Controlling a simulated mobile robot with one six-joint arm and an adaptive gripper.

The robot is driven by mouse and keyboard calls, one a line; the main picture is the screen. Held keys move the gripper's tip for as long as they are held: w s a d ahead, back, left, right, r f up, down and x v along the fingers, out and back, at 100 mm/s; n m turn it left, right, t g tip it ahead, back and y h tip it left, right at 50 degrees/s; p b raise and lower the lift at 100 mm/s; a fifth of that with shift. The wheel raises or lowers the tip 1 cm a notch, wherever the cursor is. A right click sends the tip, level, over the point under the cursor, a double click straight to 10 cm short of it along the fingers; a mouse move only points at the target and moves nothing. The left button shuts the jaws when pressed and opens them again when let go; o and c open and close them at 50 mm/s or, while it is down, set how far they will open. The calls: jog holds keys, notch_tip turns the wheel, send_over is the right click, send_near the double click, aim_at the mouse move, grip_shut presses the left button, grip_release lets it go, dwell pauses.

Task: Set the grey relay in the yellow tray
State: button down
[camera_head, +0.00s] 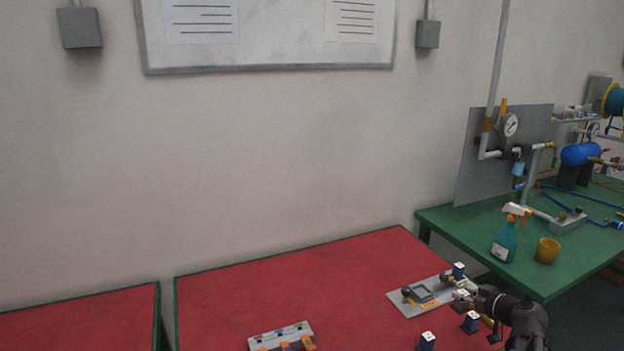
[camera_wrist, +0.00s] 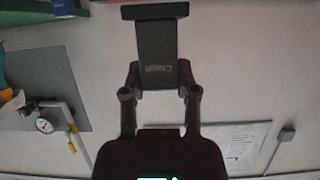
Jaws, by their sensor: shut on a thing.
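My gripper (camera_wrist: 160,82) is shut on a dark grey block with a small faint label, which I take for the grey relay (camera_wrist: 156,42). A darker bar crosses the block's far end. In the head view my dark gripper (camera_head: 476,297) reaches in from the lower right, over the red table near a grey plate. I cannot tell the relay clearly there. I see no clear yellow tray; a small yellow piece (camera_head: 488,322) shows beside my arm, mostly hidden.
A grey plate with a fixture (camera_head: 408,311) lies on the red table (camera_head: 300,285). Blue blocks with white tops (camera_head: 427,342) stand around it. An orange-and-grey board (camera_head: 282,338) lies front left.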

aim_at(464, 293)
notch_tip(464, 293, up, 8)
jog(key=p, duration=0.7)
jog(key=shift+f, duration=0.1)
jog(key=shift+w+a, duration=0.1)
jog(key=shift+a, duration=0.15)
jog(key=shift+w+a, duration=0.3)
jog(key=shift+a, duration=0.5)
